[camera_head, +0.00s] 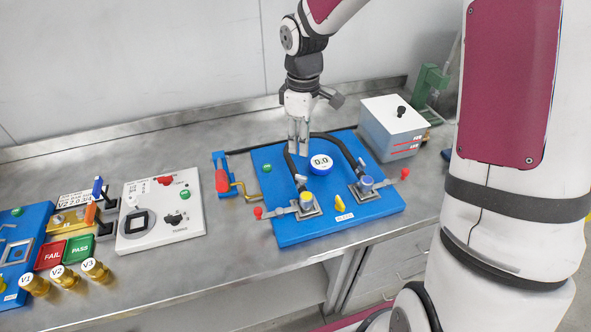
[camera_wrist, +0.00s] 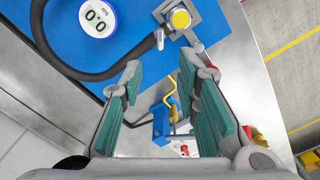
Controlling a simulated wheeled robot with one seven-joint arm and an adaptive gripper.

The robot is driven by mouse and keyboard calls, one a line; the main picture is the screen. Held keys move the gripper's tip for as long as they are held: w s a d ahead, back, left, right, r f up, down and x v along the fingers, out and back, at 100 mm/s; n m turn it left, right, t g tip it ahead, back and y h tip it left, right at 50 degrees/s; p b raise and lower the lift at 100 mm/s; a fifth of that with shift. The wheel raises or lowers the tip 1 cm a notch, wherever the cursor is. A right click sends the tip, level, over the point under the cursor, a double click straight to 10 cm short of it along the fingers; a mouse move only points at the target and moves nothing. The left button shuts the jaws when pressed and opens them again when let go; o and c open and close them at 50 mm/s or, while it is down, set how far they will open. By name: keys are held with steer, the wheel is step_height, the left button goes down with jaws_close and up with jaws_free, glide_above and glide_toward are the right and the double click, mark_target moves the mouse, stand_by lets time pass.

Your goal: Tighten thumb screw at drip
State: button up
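My gripper (camera_head: 298,145) hangs over the back left part of the blue pump board (camera_head: 284,229), pointing down. In the wrist view its two teal-padded fingers (camera_wrist: 158,75) stand apart with nothing between them. A yellow-capped fitting (camera_head: 306,198) sits on a metal plate at the board's front left; it also shows at the top of the wrist view (camera_wrist: 180,18). A small pale screw-like piece (camera_head: 300,180) is at its hose end, also seen in the wrist view (camera_wrist: 160,38), ahead of the fingertips and apart from them. No drip is discernible.
A round gauge (camera_head: 320,162) reads 0.0 between black hoses. A blue-capped fitting (camera_head: 366,183) is at right. A crank with a red handle (camera_head: 222,181) stands left of the board. A grey box (camera_head: 393,130) stands behind right; a white panel (camera_head: 162,237) lies left.

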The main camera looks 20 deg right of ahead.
mark_target(301, 176)
step_height(301, 176, down, 12)
steer(key=shift+f+p, duration=0.1)
steer(key=shift+p, duration=0.25)
steer(key=shift+c, duration=0.3)
jaws_close()
